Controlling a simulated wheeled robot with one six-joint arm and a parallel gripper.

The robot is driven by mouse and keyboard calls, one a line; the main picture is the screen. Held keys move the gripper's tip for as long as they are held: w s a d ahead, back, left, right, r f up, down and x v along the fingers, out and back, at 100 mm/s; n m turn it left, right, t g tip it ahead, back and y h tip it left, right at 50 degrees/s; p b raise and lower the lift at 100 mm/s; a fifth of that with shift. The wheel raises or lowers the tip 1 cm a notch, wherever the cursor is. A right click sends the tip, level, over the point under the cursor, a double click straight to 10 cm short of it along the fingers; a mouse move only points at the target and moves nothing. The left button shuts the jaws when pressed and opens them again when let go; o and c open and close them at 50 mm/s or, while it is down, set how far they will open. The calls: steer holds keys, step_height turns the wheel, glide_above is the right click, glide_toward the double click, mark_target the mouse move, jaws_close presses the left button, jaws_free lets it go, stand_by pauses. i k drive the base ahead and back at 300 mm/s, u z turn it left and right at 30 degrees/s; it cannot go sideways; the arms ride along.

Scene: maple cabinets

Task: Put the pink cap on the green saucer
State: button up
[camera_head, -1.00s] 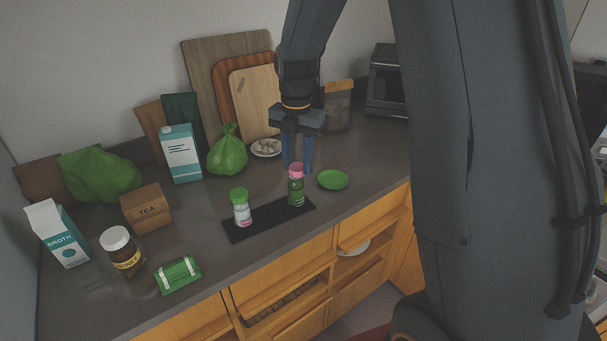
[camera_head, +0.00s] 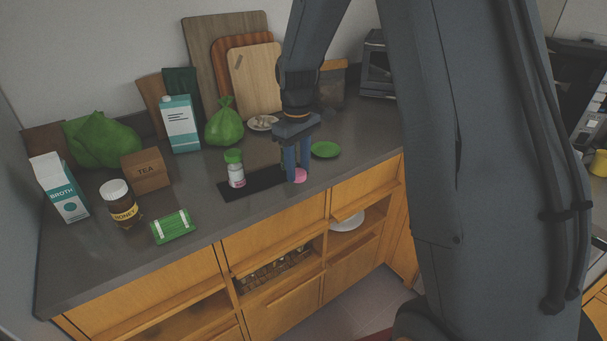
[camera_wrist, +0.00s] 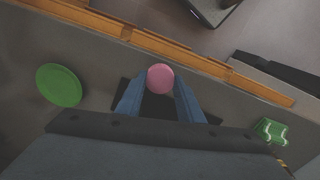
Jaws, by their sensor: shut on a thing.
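My gripper (camera_head: 298,174) is shut on the pink cap (camera_head: 300,176), which shows at the fingertips. In the wrist view the cap (camera_wrist: 160,78) is a round pink disc between the two blue fingers. No bottle shows under the cap in the head view. The green saucer (camera_head: 325,149) lies flat and empty on the counter, right of and behind my gripper. It also shows at left in the wrist view (camera_wrist: 58,85).
A green-capped bottle (camera_head: 235,168) stands on the black mat (camera_head: 262,180), left of my gripper. A plate of small pale things (camera_head: 262,123) and a green bag (camera_head: 224,123) are behind. The green package (camera_head: 172,226) and honey jar (camera_head: 121,204) are farther left. Counter around the saucer is clear.

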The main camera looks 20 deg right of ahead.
mark_target(325, 150)
steer(key=z, duration=0.35)
steer(key=k, duration=0.95)
steer(key=z, duration=1.4)
steer(key=i, duration=1.25)
steer(key=u, duration=0.95)
steer(key=i, duration=0.65)
steer(key=u, duration=1)
steer(key=i, duration=0.35)
steer(key=u, duration=0.4)
